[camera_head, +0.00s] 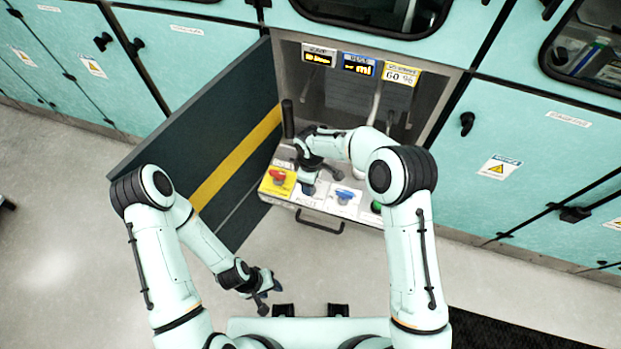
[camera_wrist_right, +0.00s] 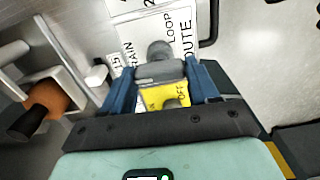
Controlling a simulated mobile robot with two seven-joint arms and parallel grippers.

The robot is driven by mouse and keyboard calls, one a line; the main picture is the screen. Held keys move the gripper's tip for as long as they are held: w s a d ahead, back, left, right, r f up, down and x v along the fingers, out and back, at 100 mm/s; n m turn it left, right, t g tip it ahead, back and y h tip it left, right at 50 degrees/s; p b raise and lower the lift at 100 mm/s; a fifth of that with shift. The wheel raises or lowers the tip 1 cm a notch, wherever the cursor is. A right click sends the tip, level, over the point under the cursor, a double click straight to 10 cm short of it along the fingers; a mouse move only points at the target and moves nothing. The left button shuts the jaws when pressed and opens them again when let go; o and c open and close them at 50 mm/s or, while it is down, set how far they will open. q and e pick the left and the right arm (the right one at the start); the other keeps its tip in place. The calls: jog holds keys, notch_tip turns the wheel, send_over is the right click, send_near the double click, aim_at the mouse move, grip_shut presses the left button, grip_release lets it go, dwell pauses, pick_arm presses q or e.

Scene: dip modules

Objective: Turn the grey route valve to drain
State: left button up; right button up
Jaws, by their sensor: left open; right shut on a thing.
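The grey route valve (camera_wrist_right: 160,70) shows between my right gripper's blue fingers in the right wrist view. It sits on a white plate (camera_wrist_right: 183,30) lettered ROUTE, LOOP and, partly covered, DRAIN. My right gripper (camera_wrist_right: 163,86) is shut on the valve's handle. I cannot tell which word the handle points to. In the head view my right gripper (camera_head: 308,187) is down at the panel between the red and blue valves and hides most of the grey one. My left gripper (camera_head: 271,297) is open and empty, low over the floor in front of the cabinet.
A red valve (camera_head: 278,176) on a yellow plate, a blue valve (camera_head: 344,195) and a green knob (camera_head: 376,206) share the panel. The dark cabinet door (camera_head: 222,150) stands open at left. Displays (camera_head: 358,65) hang above. A drawer handle (camera_head: 320,222) juts out in front.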

jog(key=shift+n, duration=0.3)
dwell(0.4)
jog(key=o, duration=1.1)
jog(key=shift+c, duration=0.2)
jog(key=shift+r, duration=0.15)
notch_tip(320, 180, up, 13)
